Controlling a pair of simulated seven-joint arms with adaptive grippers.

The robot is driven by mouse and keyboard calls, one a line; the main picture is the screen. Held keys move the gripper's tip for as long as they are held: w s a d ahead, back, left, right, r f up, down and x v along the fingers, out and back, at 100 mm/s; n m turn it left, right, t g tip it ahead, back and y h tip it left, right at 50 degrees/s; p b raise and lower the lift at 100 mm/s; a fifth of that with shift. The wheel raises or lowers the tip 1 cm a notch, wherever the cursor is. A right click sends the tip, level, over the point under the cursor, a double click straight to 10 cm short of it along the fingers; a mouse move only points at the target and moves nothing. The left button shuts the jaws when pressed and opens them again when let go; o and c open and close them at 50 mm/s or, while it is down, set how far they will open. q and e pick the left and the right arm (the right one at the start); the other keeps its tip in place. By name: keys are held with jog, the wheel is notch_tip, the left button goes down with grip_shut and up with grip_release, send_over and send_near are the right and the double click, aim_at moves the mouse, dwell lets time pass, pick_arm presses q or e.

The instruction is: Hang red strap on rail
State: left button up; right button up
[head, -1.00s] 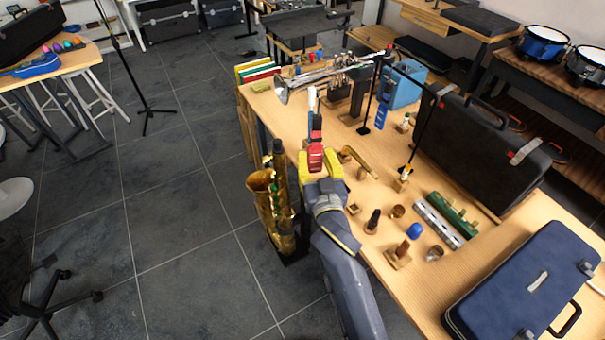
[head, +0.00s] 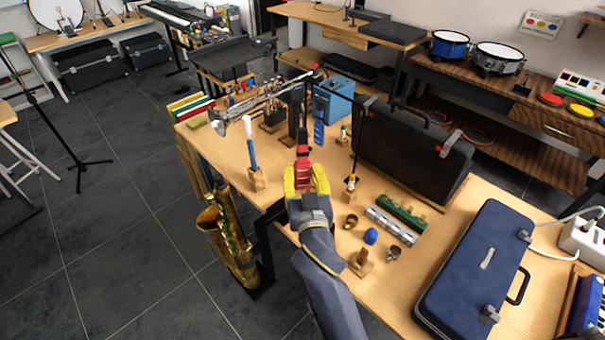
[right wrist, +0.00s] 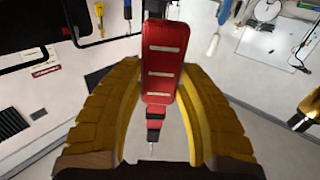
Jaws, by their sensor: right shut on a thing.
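The red strap (head: 302,172) is held upright between the yellow fingers of my right gripper (head: 306,182), above the near side of the wooden table. In the right wrist view the strap's red padded part (right wrist: 164,62) stands between the curved fingers (right wrist: 155,125), with a narrow black and red end below it. The thin black rail (head: 342,88) stands beyond the gripper, in front of the black case. A blue strap (head: 319,128) hangs from it near its left end. The red strap is apart from the rail as far as I can tell. My left gripper is out of view.
A silver trumpet (head: 262,103) lies on a stand behind to the left. A cleaning brush (head: 252,150) stands upright left of my gripper. A black case (head: 410,150), a blue case (head: 475,270) and small parts crowd the right. A saxophone (head: 230,245) stands beside the table.

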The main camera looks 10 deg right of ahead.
jog(key=w+d+f+m+g+h, duration=0.1)
jog(key=w+d+f+m+h, duration=0.15)
jog(key=w, duration=0.55)
jog(key=w+d+f+m+g+h, duration=0.15)
jog(key=w+d, duration=0.25)
jog(key=w, duration=0.4)
notch_tip(320, 180, down, 5)
jog(key=w+a+m+g+h, duration=0.2)
jog(key=a+g+h, duration=0.1)
jog(key=h, duration=0.1)
jog(key=w+d+f+m+g+h, duration=0.1)
jog(key=w+d+m+g+h, duration=0.1)
jog(key=d, duration=0.4)
jog(key=shift+w+m+g+h, duration=0.3)
jog(key=shift+w+m+g, duration=0.55)
jog(key=shift+m+g, duration=0.45)
jog(key=o, duration=1.1)
